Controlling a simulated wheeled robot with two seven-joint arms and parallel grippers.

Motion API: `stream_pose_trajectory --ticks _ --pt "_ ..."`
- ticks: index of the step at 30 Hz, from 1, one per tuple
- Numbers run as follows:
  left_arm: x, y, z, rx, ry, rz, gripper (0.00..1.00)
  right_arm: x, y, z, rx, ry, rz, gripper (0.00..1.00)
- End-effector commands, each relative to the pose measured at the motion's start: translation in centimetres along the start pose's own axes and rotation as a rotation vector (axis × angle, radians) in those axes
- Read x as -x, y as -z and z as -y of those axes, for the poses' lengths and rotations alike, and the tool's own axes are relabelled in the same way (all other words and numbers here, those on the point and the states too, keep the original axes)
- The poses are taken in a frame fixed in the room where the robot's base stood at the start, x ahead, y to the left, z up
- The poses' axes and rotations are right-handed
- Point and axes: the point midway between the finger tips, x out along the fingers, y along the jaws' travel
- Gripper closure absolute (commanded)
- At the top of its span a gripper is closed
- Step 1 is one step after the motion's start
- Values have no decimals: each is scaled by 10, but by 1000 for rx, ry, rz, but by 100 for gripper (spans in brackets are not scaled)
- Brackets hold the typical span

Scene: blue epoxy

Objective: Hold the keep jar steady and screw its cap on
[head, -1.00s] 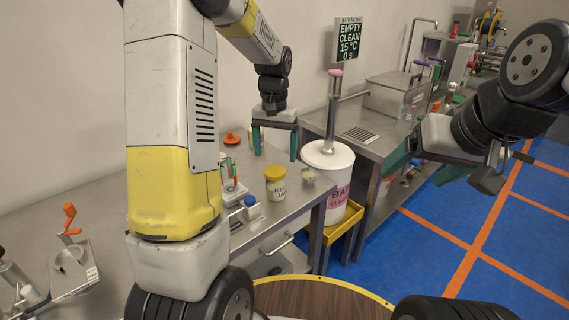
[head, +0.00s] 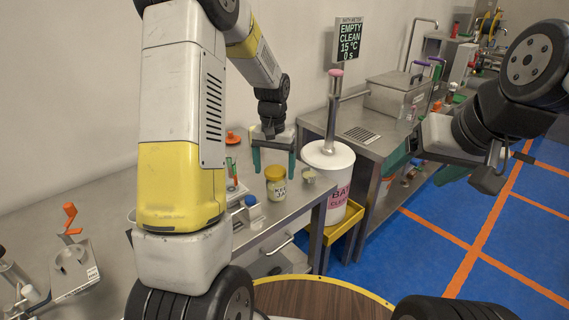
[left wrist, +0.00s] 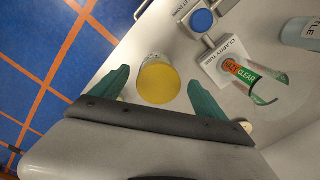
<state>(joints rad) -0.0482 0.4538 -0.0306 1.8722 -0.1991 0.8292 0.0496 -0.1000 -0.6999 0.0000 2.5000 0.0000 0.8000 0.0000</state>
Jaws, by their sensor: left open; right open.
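The keep jar (head: 276,190) stands upright on the steel bench near its front edge, with a yellow cap (head: 275,172) on its top; how tightly the cap sits cannot be told. In the left wrist view the yellow cap (left wrist: 159,83) lies between the fingers, seen from above. My left gripper (head: 273,175) is open, its two green fingers pointing down on either side of the jar's top, apparently not touching it. My right gripper (head: 462,172) is open and empty, out over the floor at the right, away from the bench.
A blue-capped item (head: 249,203) and a clarity tube stand (head: 233,185) are close to the jar's left. A white bath drum (head: 340,170) stands beyond the bench end. An orange-handled device (head: 72,245) is at far left.

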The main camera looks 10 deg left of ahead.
Motion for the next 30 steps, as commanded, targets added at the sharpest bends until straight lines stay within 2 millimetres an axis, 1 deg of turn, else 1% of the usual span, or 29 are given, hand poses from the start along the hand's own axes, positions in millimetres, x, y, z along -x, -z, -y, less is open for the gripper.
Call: stream_pose_trajectory --ticks 4,5,6,8,9,14,15,16,23,26,30 --pt "0 0 0 0 0 0 16 0 0 0 0 0 0 19" --pt "0 0 0 0 0 0 18 0 0 0 0 0 0 19" --pt "0 0 0 0 0 0 26 0 0 0 0 0 0 19" --pt "0 0 0 0 0 0 37 0 0 0 0 0 0 19" --pt "0 0 0 0 0 0 45 0 0 0 0 0 0 19" --pt "0 0 0 0 0 0 77 0 0 0 0 0 0 19" --pt "0 0 0 0 0 0 85 0 0 0 0 0 0 19" --pt "0 0 0 0 0 0 86 0 0 0 0 0 0 19" --pt "2 0 0 0 0 -1 86 0 0 0 0 0 0 19" --pt "7 1 0 0 0 -2 86 0 0 0 0 0 0 19" --pt "21 1 0 0 1 -4 86 0 0 0 0 0 0 19"
